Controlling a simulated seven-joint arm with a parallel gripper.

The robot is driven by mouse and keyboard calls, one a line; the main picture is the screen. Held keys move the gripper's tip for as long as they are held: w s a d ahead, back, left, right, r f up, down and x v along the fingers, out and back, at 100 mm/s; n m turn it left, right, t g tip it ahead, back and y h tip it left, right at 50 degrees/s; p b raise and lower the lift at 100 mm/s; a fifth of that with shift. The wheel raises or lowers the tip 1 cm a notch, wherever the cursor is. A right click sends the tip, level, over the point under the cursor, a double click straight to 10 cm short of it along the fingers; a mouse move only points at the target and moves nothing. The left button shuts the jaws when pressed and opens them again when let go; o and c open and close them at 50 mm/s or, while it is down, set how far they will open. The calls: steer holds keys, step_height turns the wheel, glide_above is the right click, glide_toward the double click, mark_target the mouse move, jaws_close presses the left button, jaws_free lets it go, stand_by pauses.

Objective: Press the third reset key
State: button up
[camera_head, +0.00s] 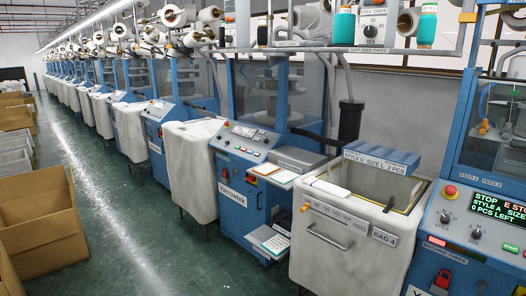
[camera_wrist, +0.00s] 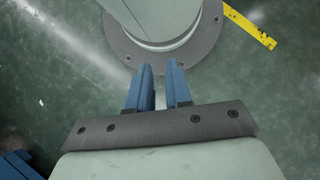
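A blue machine panel (camera_head: 462,258) stands at the right edge of the head view. Its display (camera_head: 496,208) reads "STOP E STOP", a style and size, and "0 PCS LEFT". The panel carries a red mushroom button (camera_head: 450,190), two knobs (camera_head: 445,217), a small red key or lamp (camera_head: 437,241) and a green key (camera_head: 511,248). A label under the red one seems to read "MACHINE THREE". I cannot tell which key is a reset key. In the wrist view, my gripper (camera_wrist: 160,70) points at the floor, its blue fingers apart, empty. The head view does not show it.
A white bin (camera_head: 335,258) marked "BAG 4" stands left of the panel, with a blue sign block (camera_head: 381,158) above it. Another machine panel (camera_head: 248,142) is further left. Cardboard boxes (camera_head: 42,222) line the aisle.

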jaws_close()
stand_by(0.7)
